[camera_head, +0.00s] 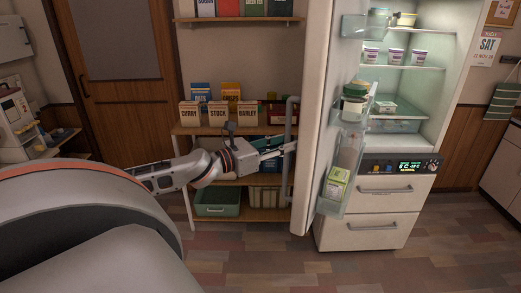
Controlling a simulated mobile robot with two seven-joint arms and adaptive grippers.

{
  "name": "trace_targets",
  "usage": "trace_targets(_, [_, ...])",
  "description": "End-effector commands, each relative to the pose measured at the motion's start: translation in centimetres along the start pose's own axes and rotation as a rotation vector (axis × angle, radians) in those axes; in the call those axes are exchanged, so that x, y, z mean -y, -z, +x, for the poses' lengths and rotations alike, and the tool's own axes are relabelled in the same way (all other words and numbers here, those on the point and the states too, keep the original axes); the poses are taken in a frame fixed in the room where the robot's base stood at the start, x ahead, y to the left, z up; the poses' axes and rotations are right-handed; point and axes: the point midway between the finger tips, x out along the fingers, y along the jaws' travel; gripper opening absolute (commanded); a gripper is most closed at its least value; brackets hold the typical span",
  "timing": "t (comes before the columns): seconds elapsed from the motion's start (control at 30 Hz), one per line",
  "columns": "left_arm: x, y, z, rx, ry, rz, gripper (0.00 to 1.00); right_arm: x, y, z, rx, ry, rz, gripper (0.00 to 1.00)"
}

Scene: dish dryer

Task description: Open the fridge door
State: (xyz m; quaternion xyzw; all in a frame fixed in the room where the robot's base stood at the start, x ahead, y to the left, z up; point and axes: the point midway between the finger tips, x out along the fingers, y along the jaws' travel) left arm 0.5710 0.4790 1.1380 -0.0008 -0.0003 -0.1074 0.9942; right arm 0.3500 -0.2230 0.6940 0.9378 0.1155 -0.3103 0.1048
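The fridge (372,233) stands right of centre. Its door (313,120) is swung wide open toward me and shows nearly edge-on, with its shelved inner side facing right. A grey vertical handle (289,170) is on the door's left, outer side. My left gripper (287,144) reaches in from the left at the handle, its two fingers spread with a gap between them. The lower finger overlaps the handle in this view; I cannot tell whether it touches. My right gripper is not in view.
The lit fridge interior (425,75) holds several cups and containers. Door shelves carry jars and a green carton (336,183). Behind my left gripper stands a shelf rack with several labelled boxes (218,113) and a green bin (217,202). The floor (270,262) in front is clear.

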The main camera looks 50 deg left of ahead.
Motion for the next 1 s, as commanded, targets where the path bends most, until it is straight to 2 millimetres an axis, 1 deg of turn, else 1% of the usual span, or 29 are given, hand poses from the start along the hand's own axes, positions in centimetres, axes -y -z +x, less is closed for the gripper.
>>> trace_targets(0.37, [0.0,0.1,-4.4,-0.003,-0.001,0.000,0.28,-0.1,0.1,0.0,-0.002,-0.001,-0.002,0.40])
trace_targets(0.7, [0.0,0.0,-9.0,-0.001,-0.002,-0.001,0.28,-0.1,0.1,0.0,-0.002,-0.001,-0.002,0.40])
trace_targets(0.83, [-0.1,-0.1,-10.2,0.000,-0.002,0.001,0.28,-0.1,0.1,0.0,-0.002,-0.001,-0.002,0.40])
trace_targets(1.0, [0.0,-0.1,-10.7,0.000,-0.001,0.002,0.28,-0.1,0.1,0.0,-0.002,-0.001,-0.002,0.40])
